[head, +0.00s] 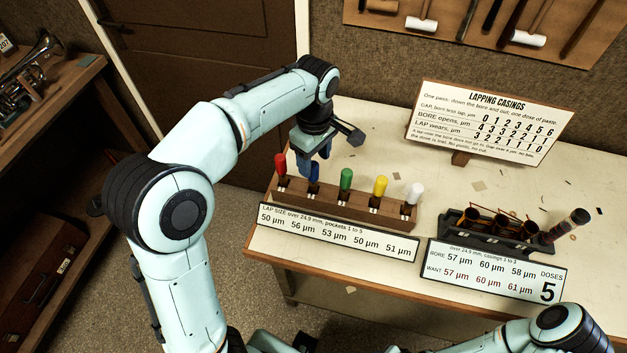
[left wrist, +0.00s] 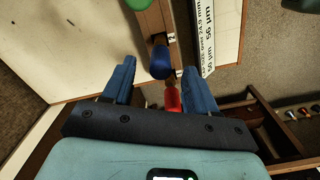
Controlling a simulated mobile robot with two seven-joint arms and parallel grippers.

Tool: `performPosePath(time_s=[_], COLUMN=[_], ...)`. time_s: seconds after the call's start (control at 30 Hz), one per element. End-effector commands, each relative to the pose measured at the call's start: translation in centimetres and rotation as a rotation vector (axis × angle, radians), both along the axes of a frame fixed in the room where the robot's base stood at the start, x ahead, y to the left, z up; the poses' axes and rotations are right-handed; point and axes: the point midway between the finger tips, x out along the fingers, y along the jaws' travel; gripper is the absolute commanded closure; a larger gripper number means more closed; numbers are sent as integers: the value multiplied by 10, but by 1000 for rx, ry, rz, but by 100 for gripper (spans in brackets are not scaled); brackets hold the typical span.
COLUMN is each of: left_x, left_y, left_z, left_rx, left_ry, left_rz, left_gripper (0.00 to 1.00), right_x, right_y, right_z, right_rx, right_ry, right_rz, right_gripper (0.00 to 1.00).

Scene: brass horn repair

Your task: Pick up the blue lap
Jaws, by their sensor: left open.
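The blue lap (head: 314,173) stands upright in the second pocket from the left of a wooden rack (head: 335,207), between the red lap (head: 281,165) and the green lap (head: 346,179). My left gripper (head: 316,156) is open, pointing down, right above the blue lap. In the left wrist view, the blue lap's handle (left wrist: 160,63) lies between the two blue fingers of the left gripper (left wrist: 158,70), with a gap on each side. My right gripper is out of view.
Yellow (head: 380,187) and white (head: 415,192) laps fill the rack's right end. A size label (head: 335,232) stands along its front. A dark holder with brass casings (head: 490,235) stands to the right, and a lapping chart (head: 487,122) behind. The bench top left of the chart is mostly clear.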

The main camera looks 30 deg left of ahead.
Motion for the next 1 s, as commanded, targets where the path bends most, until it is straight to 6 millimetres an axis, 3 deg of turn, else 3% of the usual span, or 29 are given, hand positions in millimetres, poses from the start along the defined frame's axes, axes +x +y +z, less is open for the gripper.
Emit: performPosePath(time_s=[0.33, 0.63, 0.67, 0.83, 1.0], left_x=[-2, -1, -1, -1, -1], left_y=[2, 2, 2, 2, 2], left_z=[-46, -51, -51, -51, -51], left_rx=[0, -1, -1, -1, -1], left_ry=[3, -1, -1, -1, -2], left_rz=[1, 1, 1, 1, 0], left_gripper=[42, 42, 45, 100, 100], right_x=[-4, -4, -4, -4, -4], right_y=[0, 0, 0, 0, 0], right_z=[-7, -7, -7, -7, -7], right_rx=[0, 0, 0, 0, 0], right_ry=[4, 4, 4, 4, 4], right_rz=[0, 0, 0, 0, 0], right_gripper=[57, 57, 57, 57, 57])
